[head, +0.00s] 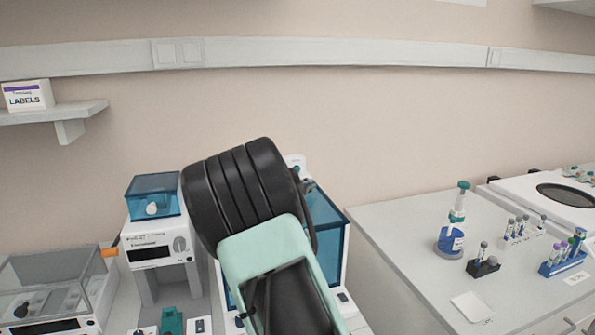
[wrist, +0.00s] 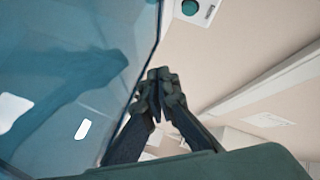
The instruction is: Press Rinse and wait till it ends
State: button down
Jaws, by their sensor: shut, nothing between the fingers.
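A white machine with a blue see-through cover (head: 328,235) stands behind my arm in the head view, which hides most of it. Its cover (wrist: 60,75) fills the left of the wrist view. A white panel (wrist: 207,12) with a round teal button (wrist: 190,7) shows at the top of the wrist view. No Rinse label is readable. My gripper (wrist: 160,78) is shut and empty, its fingertips beside the cover's edge and below the button in the picture, apart from it. In the head view my arm largely hides the gripper.
A white device with a blue lid (head: 152,198) and an orange-tipped part stands left of my arm. A clear-covered box (head: 55,280) is at far left.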

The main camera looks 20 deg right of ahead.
aim_at(299, 174)
jog(key=w+p, duration=0.1)
jog(key=w, duration=0.1)
jog(key=w+p, duration=0.3)
jog(key=w, duration=0.1)
jog(key=shift+w+r+p, duration=0.25)
jog(key=shift+p, duration=0.05)
jog(key=shift+w+f+p, duration=0.25)
jog(key=shift+w+p, duration=0.55)
jog(key=shift+w, duration=0.2)
jog(key=shift+w, duration=0.1)
dwell(0.3)
jog(key=shift+w, duration=0.15)
jog(key=shift+w+p, duration=0.2)
jog(key=shift+p, duration=0.15)
jog(key=shift+w+p, duration=0.45)
dwell(0.5)
jog(key=shift+s, duration=0.1)
jog(key=shift+s+b, duration=0.75)
